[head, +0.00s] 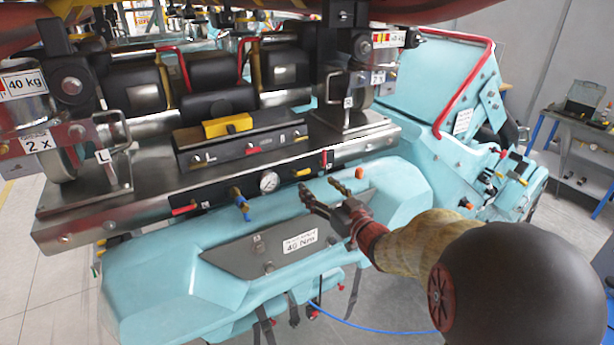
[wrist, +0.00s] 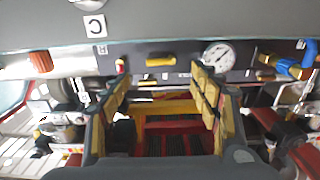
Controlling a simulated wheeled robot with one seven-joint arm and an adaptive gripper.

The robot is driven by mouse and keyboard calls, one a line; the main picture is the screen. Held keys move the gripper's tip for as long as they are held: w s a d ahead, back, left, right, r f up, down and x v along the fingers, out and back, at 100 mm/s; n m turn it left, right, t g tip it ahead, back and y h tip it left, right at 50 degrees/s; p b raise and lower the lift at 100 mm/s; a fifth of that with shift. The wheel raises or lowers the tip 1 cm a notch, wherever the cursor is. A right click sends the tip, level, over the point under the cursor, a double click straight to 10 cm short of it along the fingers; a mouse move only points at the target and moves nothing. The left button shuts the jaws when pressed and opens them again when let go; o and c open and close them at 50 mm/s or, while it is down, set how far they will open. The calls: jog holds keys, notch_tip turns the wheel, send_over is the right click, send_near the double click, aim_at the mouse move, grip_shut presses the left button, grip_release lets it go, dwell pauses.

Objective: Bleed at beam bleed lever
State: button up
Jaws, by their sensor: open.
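The wrist view shows these in reverse order: orange knob (wrist: 40,62), gauge (wrist: 218,55) and blue handle (wrist: 300,66). A small yellow bar (wrist: 160,61) lies between knob and gauge there. I cannot tell which part is the bleed lever. My gripper (head: 322,192) is open and empty, in front of the strip, near the orange knob; its fingers (wrist: 160,78) frame the yellow bar from a short distance.
A turquoise housing (head: 150,255) with a grey plate (head: 265,252) marked 40 Nm lies below the beam. A yellow-topped block (head: 228,126) sits above it. Another turquoise unit with a red rail (head: 465,85) stands right. A workbench (head: 580,120) is far right. Floor at left is clear.

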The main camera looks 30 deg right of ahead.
aim_at(301, 171)
jog(key=w, duration=0.7)
jog(key=shift+f+p, duration=0.1)
jog(key=shift+p, duration=0.2)
jog(key=shift+c, duration=0.5)
jog(key=c, duration=1.1)
